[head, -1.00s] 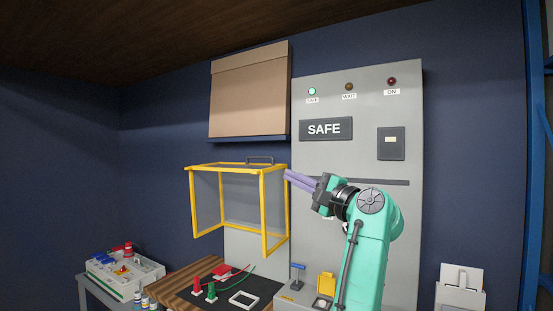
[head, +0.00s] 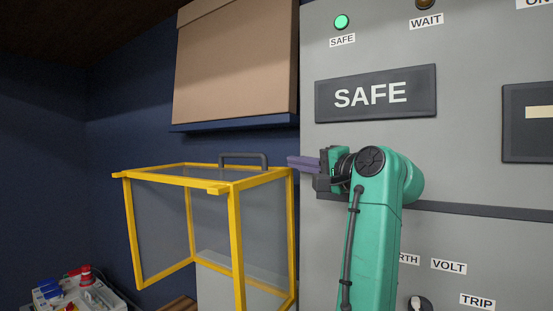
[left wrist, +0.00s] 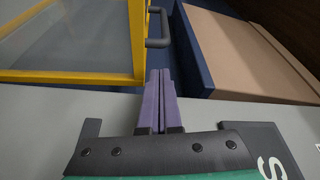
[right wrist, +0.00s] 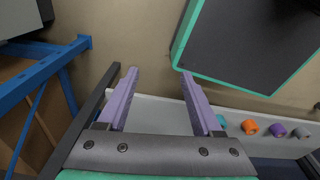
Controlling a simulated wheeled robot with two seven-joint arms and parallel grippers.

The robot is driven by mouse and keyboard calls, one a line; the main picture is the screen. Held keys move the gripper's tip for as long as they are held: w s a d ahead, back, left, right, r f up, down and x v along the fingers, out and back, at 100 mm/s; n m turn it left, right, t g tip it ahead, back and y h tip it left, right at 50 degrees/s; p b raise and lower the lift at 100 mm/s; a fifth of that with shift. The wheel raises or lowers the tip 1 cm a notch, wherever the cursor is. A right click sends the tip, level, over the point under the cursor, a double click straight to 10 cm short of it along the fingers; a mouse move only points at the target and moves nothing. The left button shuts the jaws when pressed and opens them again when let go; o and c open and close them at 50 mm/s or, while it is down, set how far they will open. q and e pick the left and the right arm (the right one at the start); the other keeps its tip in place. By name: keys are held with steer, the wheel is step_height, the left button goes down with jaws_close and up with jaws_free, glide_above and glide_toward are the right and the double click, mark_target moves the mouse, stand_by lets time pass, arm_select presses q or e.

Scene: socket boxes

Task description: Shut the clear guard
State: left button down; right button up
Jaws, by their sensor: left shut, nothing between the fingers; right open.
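The clear guard (head: 236,240) is a see-through box with a yellow frame, standing out to the left of the grey cabinet. A dark handle (head: 243,156) sits on its top near the back right. My left gripper (head: 290,163) is shut and empty, its purple fingertips at the guard's top right corner. In the left wrist view the left gripper (left wrist: 158,72) points at the gap between the guard's yellow edge (left wrist: 70,77) and the shelf, just below the handle (left wrist: 160,30). I cannot tell whether it touches. My right gripper (right wrist: 160,73) is open and empty, away from the guard.
A cardboard box (head: 235,65) rests on a blue shelf (head: 240,122) above the guard. The grey cabinet (head: 470,130) has a SAFE sign (head: 375,94) and a lit green lamp (head: 341,22). In the right wrist view, blue framing (right wrist: 45,70) stands at left and small coloured cylinders (right wrist: 250,127) at right.

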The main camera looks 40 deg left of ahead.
mark_target(270, 170)
arm_select(q)
steer(key=p+x, duration=0.1)
steer(key=x, duration=0.2)
steer(key=p+x, duration=0.1)
steer(key=x, duration=0.2)
steer(key=p+x, duration=0.2)
steer(key=x, duration=0.1)
steer(key=shift+s+a+r, duration=0.2)
steer(key=shift+s+r, duration=0.05)
steer(key=shift+r, duration=0.15)
steer(key=shift+a, duration=0.2)
steer(key=shift+s+d+r, duration=0.1)
steer(key=shift+s+d, duration=0.05)
steer(key=shift+s, duration=0.1)
arm_select(e)
steer(key=r, duration=0.2)
steer(key=s+r, duration=0.1)
steer(key=r, duration=0.1)
